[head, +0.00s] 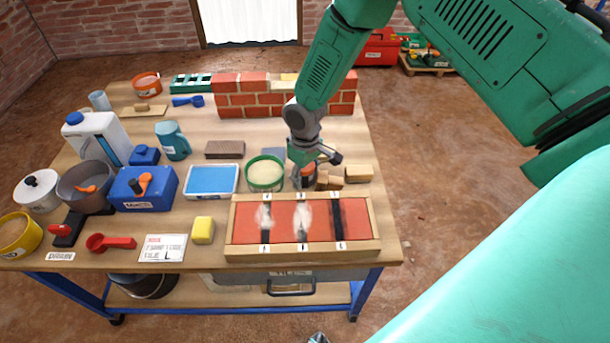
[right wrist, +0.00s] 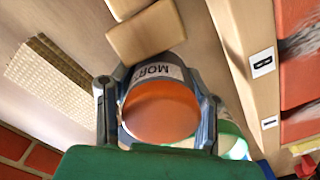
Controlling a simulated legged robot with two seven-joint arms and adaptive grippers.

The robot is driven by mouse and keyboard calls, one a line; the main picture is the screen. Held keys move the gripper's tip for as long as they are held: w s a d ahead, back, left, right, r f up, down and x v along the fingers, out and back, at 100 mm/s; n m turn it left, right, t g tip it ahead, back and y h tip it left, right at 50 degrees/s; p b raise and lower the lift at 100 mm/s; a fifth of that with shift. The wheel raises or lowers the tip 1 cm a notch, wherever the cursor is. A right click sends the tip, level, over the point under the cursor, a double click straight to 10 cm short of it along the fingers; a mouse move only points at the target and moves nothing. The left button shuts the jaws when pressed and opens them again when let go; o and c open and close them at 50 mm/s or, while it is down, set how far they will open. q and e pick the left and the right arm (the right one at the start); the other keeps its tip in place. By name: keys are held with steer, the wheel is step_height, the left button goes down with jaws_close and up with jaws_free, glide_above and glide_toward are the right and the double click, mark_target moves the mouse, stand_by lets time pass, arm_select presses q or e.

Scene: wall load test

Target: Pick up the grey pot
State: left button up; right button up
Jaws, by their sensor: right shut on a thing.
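The grey pot (right wrist: 157,72) has a band with dark letters, partly cut off, and an orange inside. In the right wrist view it sits between the two fingers of my right gripper (right wrist: 158,118), which is shut on it. In the head view my right gripper (head: 306,168) reaches down over the bench behind the red panel. It hides part of the pot (head: 303,182) there. I cannot tell whether the pot touches the bench top. My left gripper is not clearly in view.
A green-rimmed tub (head: 265,174) stands close left of the gripper. Wooden blocks (head: 358,174) lie close right. The wood-framed red panel (head: 355,219) is in front, a brick wall (head: 235,100) behind. A grey bowl (head: 75,190) and several tools fill the left side.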

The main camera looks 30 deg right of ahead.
steer(key=shift+a+r, duration=0.15)
steer(key=shift+a, duration=0.05)
step_height(320, 180, up, 10)
steer(key=shift+d+f+p, duration=0.1)
steer(key=shift+f+p, duration=0.05)
steer(key=shift+p, duration=0.95)
steer(key=o, duration=0.6)
steer(key=shift+c, duration=0.2)
steer(key=c, duration=0.6)
